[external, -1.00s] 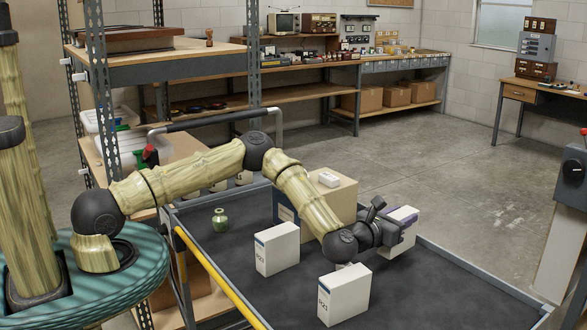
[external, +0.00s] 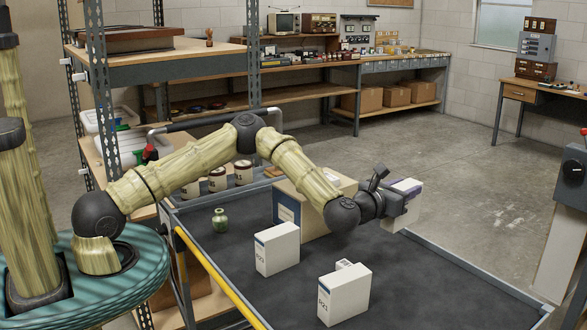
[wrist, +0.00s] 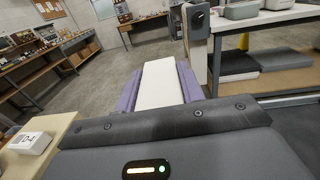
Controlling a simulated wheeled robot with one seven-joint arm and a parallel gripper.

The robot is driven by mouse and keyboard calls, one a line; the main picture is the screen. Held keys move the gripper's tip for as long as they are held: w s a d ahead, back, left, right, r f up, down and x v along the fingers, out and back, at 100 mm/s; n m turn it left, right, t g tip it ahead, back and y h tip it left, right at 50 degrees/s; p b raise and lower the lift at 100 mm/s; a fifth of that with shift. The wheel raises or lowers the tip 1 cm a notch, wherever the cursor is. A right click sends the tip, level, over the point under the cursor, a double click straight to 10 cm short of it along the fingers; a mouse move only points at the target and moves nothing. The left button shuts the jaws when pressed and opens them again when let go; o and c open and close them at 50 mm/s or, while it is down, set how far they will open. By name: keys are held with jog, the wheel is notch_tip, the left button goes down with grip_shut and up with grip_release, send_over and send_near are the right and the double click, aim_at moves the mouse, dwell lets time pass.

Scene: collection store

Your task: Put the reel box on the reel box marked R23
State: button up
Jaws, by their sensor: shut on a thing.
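My gripper (external: 405,188), with purple fingers, is shut on a white reel box (external: 397,220). It holds the box above the far right side of the dark-topped cart (external: 440,285). In the wrist view the held reel box (wrist: 160,85) is a long white face between the purple fingers (wrist: 158,88). Two white reel boxes stand upright on the cart, apart from each other. My gripper is beyond and above both.
A large cardboard box (external: 312,222) stands on the cart behind my forearm. A small green vase (external: 220,220) stands at the cart's left. A small white item (external: 344,264) shows behind the nearer reel box. Metal shelving (external: 165,58) stands at the left. The cart's right front is clear.

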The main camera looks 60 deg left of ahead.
notch_tip(320, 180, up, 16)
jog(key=f, duration=0.1)
jog(key=s+a+f+m+g+h+p, duration=0.1)
jog(key=a+f+m+g+h+p, duration=0.25)
jog(key=m+h, duration=0.5)
jog(key=s+a+r+m+g+h+p, duration=0.1)
jog(key=s+a+m+g+h, duration=0.3)
jog(key=s, duration=0.4)
jog(key=s+a+r+m+g+h, duration=0.25)
jog(key=s+g, duration=0.35)
jog(key=s, duration=0.3)
jog(key=s+a+r+m+g+h+p, duration=0.1)
jog(key=s+a+m+g+h, duration=0.35)
jog(key=s, duration=0.35)
jog(key=shift+n, duration=0.35)
jog(key=shift+s+d+f, duration=0.1)
jog(key=shift+f, duration=1.3)
jog(key=shift+d+f, duration=0.1)
jog(key=shift+f, duration=1.25)
notch_tip(320, 180, down, 6)
jog(key=shift+b, duration=0.35)
